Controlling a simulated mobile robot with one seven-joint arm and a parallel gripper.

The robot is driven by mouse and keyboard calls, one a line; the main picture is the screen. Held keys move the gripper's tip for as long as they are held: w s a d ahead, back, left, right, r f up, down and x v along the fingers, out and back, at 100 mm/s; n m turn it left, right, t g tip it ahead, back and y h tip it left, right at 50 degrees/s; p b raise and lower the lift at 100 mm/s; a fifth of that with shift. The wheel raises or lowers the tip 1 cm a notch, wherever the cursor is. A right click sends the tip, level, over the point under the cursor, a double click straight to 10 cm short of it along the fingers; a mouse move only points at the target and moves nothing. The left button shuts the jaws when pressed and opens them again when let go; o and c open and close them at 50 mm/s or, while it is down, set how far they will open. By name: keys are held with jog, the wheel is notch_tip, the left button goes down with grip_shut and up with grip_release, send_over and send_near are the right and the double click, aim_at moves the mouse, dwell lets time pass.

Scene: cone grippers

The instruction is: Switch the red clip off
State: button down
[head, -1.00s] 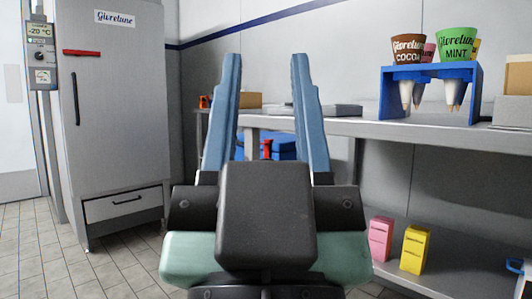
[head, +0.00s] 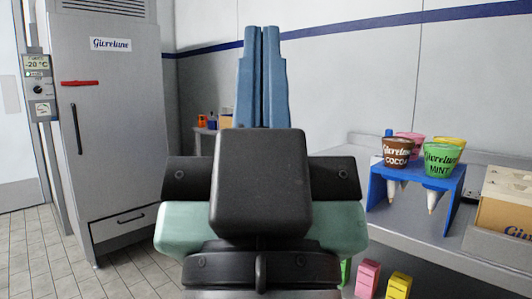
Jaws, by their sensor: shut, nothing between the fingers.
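My gripper (head: 262,40) is in the middle of the head view, pointing up and away, with its two blue fingers shut together and nothing between them. A flat red piece (head: 80,83) lies across the upper left of the grey freezer door; I cannot tell whether it is the red clip. My gripper is to the right of it and apart from it in the picture. No other clear red clip shows, and my gripper hides part of the back of the room.
The tall freezer (head: 115,150) stands at left, with a control panel (head: 38,85) beside it. At right, a bench (head: 405,220) bears a blue cone stand (head: 450,182) with tubs and a cardboard box (head: 505,200). Pink (head: 367,279) and yellow (head: 399,286) cartons sit low. Tiled floor is clear at left.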

notch_tip(320, 180, up, 38)
jog(key=p, duration=3.5)
jog(key=shift+r+p, duration=0.15)
jog(key=shift+p, duration=0.2)
